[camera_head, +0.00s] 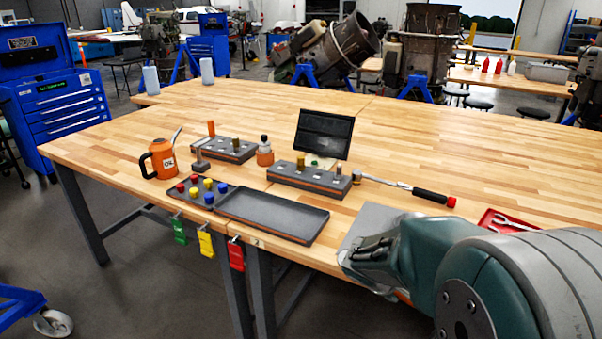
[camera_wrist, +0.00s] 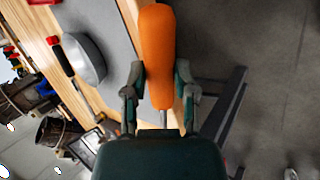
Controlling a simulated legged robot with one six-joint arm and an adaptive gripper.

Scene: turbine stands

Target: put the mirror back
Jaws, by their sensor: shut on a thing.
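In the wrist view my gripper (camera_wrist: 160,92) is shut on an orange handle (camera_wrist: 156,50) with a thin metal shaft (camera_wrist: 163,118) at its lower end. The shaft runs down behind the gripper body, so its far end is hidden and I cannot confirm a mirror on it. In the head view my gripper (camera_head: 368,258) is low at the table's front edge, beside a grey mat (camera_head: 375,217); the held tool is not visible there. No mirror face shows clearly in either view.
The wooden table (camera_head: 220,112) carries holder blocks (camera_head: 310,178), an empty dark tray (camera_head: 272,214), a tray of colored knobs (camera_head: 197,188), an orange oil can (camera_head: 160,160), a dark screen (camera_head: 324,134), a ratchet (camera_head: 430,194) and a red tray (camera_head: 505,222). A grey dish (camera_wrist: 88,60) lies near my gripper.

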